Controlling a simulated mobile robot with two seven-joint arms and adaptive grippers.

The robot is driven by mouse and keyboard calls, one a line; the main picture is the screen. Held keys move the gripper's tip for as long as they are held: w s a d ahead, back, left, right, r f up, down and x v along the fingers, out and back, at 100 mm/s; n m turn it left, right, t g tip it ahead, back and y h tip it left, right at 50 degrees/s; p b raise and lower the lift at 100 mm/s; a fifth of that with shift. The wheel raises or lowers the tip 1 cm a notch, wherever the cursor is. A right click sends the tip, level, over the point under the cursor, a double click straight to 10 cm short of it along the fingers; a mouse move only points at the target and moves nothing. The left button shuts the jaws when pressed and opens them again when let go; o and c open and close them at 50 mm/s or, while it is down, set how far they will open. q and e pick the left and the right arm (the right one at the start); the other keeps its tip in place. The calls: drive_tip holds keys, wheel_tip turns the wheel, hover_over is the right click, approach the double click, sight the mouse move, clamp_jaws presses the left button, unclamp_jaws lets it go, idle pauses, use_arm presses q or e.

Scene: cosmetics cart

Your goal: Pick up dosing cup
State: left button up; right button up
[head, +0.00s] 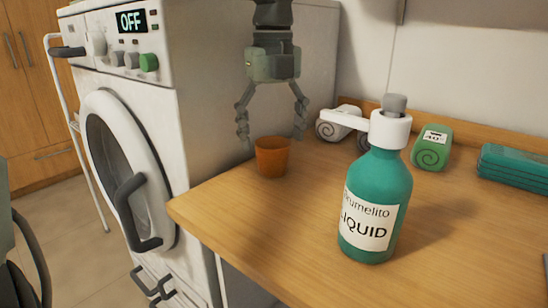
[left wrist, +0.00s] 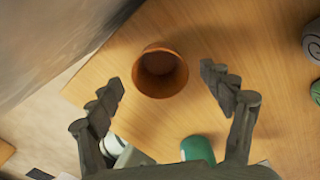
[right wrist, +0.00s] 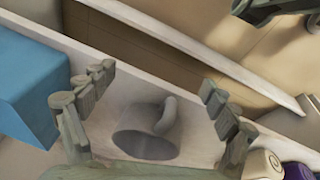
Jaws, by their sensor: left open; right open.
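The dosing cup, a small orange-brown cup (head: 272,156), stands upright on the wooden counter close to the washing machine. My left gripper (head: 271,128) hangs above it, open, with its fingertips to either side of the cup's upper part and apart from it. In the left wrist view the cup (left wrist: 160,72) shows its open mouth between the spread fingers, and it looks empty. My right gripper (right wrist: 156,82) is open in the right wrist view, with a grey hollow object (right wrist: 145,145) between and below its fingers; I cannot tell whether it touches it.
A green bottle (head: 375,200) labelled LIQUID with a white cap stands right of the cup. Rolled towels (head: 430,148) and a folded green stack (head: 515,162) lie at the back. The washing machine (head: 225,80) is close on the left.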

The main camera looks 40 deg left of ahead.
sight(273, 149)
use_arm(q)
wheel_tip(273, 149, down, 4)
drive_tip(key=shift+r, duration=0.25)
use_arm(e)
drive_tip(key=shift+s+f, duration=0.2)
drive_tip(key=shift+f, duration=0.35)
use_arm(q)
drive_tip(key=c, duration=1.1)
drive_tip(key=shift+r, duration=0.15)
